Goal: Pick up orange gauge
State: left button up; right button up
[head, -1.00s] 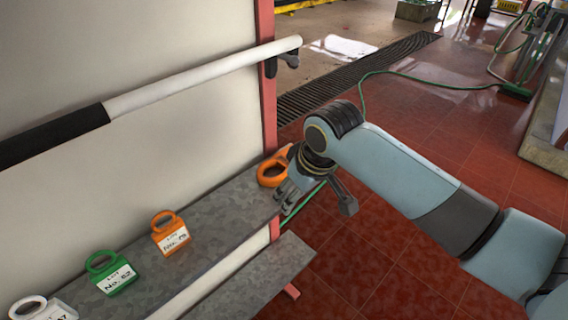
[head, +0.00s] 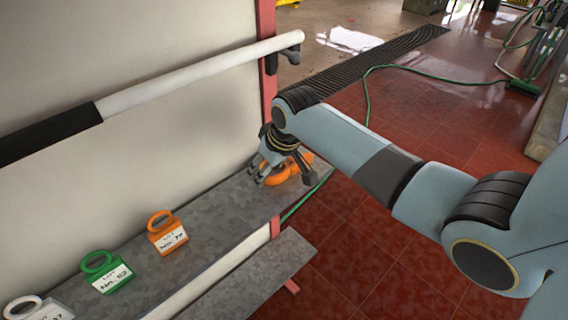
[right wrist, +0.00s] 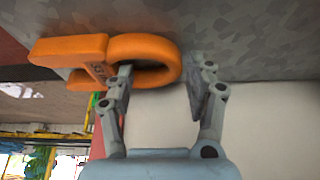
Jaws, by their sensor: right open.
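An orange gauge (head: 287,174) with a ring sits at the far end of the grey shelf, partly hidden behind my right gripper (head: 266,178). In the right wrist view the gauge (right wrist: 70,50) shows its block at the left and its ring at the right. My right gripper (right wrist: 158,90) is open there, one finger overlapping the ring's opening and the other just right of the ring. I cannot tell whether they touch. Another orange ringed piece (head: 160,220) with a white number label stands nearer on the shelf. My left gripper is out of view.
A green ringed piece (head: 98,262) and a white one (head: 22,306) stand on the near shelf (head: 215,208). A white rail (head: 205,75) with a dark sleeve runs along the wall above. A lower ledge (head: 262,275) lies below. The red floor at the right is mostly clear.

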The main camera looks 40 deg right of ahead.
jog(key=shift+w+f, duration=0.1)
jog(key=shift+f, duration=0.25)
grip_shut()
jog(key=shift+r, duration=0.1)
